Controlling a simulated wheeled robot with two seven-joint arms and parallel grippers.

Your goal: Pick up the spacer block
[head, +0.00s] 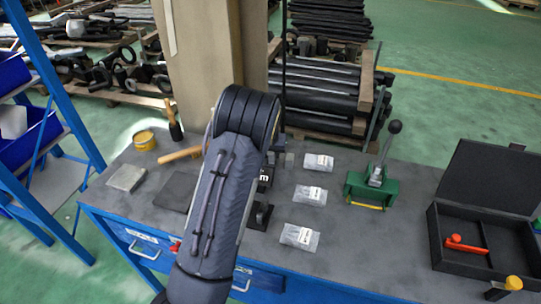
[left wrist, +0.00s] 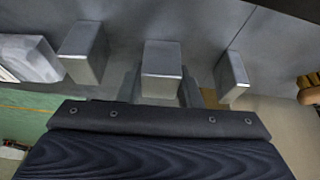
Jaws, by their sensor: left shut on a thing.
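In the left wrist view three grey metal blocks stand in a row: one on the left (left wrist: 83,52), a middle spacer block (left wrist: 161,60) and one on the right (left wrist: 233,76). My left gripper (left wrist: 160,88) has its dark fingers on both sides of the middle block and is shut on it. The block's lower part is hidden, so I cannot tell whether it touches the bench. In the head view my left arm covers most of the gripper; a small grey block (head: 289,160) shows just right of it. My right gripper is not in view.
A beige column (head: 200,60) rises behind.

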